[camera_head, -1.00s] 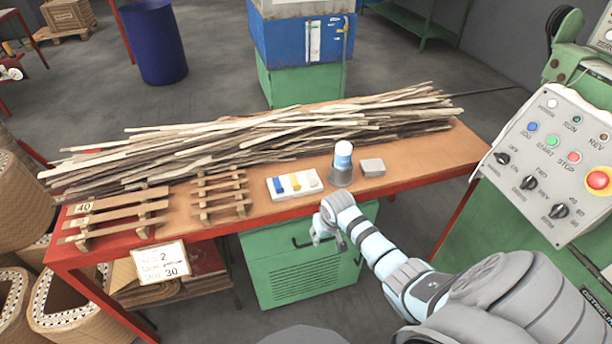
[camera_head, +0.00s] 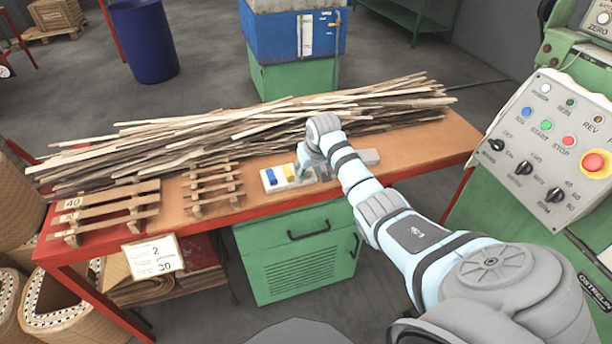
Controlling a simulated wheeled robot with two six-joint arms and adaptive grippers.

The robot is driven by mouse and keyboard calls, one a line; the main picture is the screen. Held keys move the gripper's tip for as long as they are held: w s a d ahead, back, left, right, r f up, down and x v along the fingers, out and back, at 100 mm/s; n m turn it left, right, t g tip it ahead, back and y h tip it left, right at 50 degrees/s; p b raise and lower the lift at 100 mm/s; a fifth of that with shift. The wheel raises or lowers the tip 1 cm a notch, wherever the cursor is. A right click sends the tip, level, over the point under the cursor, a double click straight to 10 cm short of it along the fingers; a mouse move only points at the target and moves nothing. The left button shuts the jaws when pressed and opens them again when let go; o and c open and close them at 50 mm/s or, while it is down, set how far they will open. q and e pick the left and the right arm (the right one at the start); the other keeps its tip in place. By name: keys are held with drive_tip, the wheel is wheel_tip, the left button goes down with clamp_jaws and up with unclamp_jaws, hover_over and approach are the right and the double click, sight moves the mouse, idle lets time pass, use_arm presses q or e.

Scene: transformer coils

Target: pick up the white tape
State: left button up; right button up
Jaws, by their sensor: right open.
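The white tape is hidden behind my right gripper, so I cannot make it out now. A small white tray (camera_head: 279,187) lies near the front edge of the table, with a blue piece (camera_head: 271,175) and a yellow piece (camera_head: 289,172) in it. My right gripper (camera_head: 302,172) is over the right end of the tray, pointing down, open. Its fingertips are small and partly lost against the tray, and I cannot tell whether they touch anything. My left gripper is not in view.
A long pile of thin wood strips (camera_head: 230,135) lies along the back of the brown table (camera_head: 440,148). Wooden racks (camera_head: 212,190) stand left of the tray. A grey block (camera_head: 367,157) is to the right. A green control panel machine (camera_head: 548,150) stands at far right.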

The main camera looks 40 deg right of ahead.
drive_tip(key=shift+w+f, duration=0.15)
drive_tip(key=shift+f, duration=0.1)
drive_tip(key=shift+r, duration=0.1)
drive_tip(key=c, duration=0.8)
drive_tip(key=shift+o, duration=0.2)
use_arm(q)
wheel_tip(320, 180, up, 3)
drive_tip(key=p, duration=0.3)
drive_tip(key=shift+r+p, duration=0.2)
drive_tip(key=shift+p, duration=0.2)
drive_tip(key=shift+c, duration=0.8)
use_arm(e)
wheel_tip(320, 180, up, 20)
